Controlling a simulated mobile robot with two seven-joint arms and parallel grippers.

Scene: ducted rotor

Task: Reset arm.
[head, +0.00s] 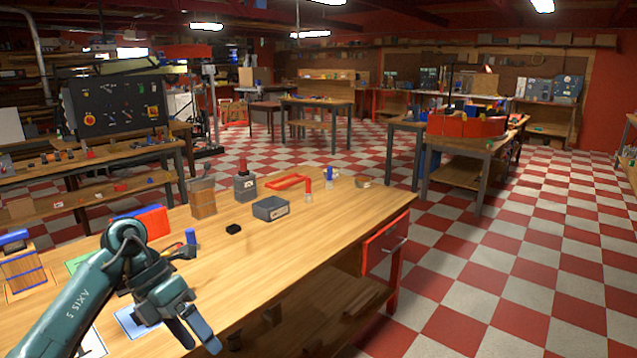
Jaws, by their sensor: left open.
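My left arm comes in from the lower left over the wooden workbench (300,245). My left gripper (195,334) points down near the bench's front edge, with its fingers apart and nothing seen between them. Its wrist and fingers hide part of the bench behind them. My right gripper is not in view.
On the bench stand a wooden container (202,198), a grey canister with a red top (244,186), a grey bin (271,208), a red frame (288,182), a small black block (233,229) and a red box (151,222). Checkered floor (520,260) lies clear at right.

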